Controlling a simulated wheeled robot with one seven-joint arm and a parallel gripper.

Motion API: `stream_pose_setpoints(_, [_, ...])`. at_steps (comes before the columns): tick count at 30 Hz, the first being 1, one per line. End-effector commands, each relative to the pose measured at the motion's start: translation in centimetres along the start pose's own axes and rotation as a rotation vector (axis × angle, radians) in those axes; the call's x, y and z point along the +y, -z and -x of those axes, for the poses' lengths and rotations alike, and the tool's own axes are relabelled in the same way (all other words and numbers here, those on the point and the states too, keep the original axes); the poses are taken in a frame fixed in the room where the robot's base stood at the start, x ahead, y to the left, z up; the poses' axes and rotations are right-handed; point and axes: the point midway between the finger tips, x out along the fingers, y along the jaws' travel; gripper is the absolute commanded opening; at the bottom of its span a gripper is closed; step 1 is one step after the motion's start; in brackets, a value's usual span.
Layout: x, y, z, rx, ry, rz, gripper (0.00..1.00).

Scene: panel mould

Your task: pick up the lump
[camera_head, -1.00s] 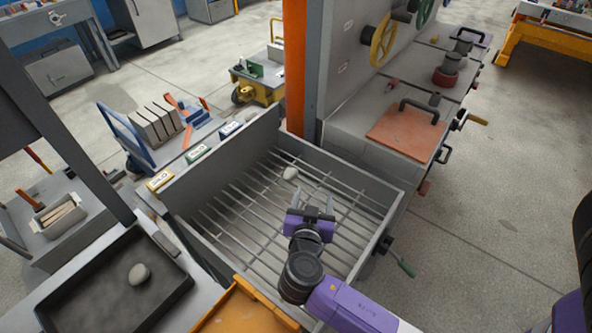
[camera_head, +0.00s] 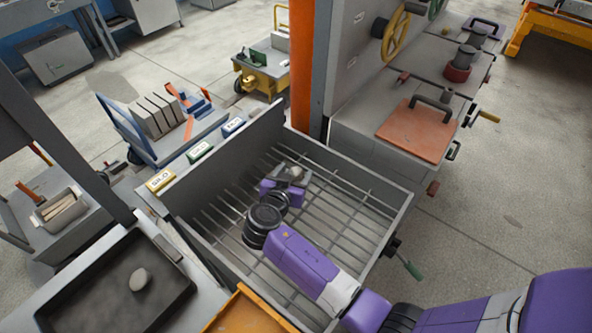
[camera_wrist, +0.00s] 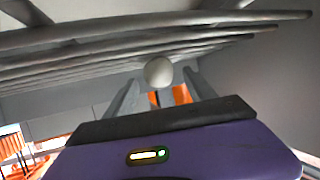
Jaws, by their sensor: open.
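A pale rounded lump (camera_head: 296,173) is over the grey barred grate (camera_head: 335,205) of the open metal box, towards its back. My gripper (camera_head: 291,177) is open and right at this lump. In the wrist view the lump (camera_wrist: 158,71) appears between the two fingers (camera_wrist: 160,92), near their tips. I see no clear contact, and the gripper body partly hides the finger ends in the head view. A second pale lump (camera_head: 139,279) lies in the dark tray (camera_head: 75,312) at the lower left.
Grey walls enclose the grate, and an orange post (camera_head: 302,75) rises behind it. Yellow, green and blue labelled blocks (camera_head: 200,151) line the left ledge. An orange tray (camera_head: 240,312) is at the front.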

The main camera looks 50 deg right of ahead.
Motion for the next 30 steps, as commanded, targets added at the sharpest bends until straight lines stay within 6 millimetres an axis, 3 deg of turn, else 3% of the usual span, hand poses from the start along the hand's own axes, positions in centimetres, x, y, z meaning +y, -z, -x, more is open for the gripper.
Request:
stream_pose_setpoints(4, [0.05,0.05,-1.36,-0.001,-0.002,0.0,0.64])
stream_pose_setpoints(11, [0.02,-0.05,-1.55,0.0,0.0,-0.001,0.64])
stream_pose_setpoints(14, [0.01,-0.05,-1.54,0.0,0.0,-0.001,0.48])
stream_pose_setpoints(21, [0.01,-0.04,-1.52,0.0,0.0,-0.001,0.01])
stream_pose_setpoints(30, [-0.01,0.09,-1.47,0.001,0.001,-0.001,0.0])
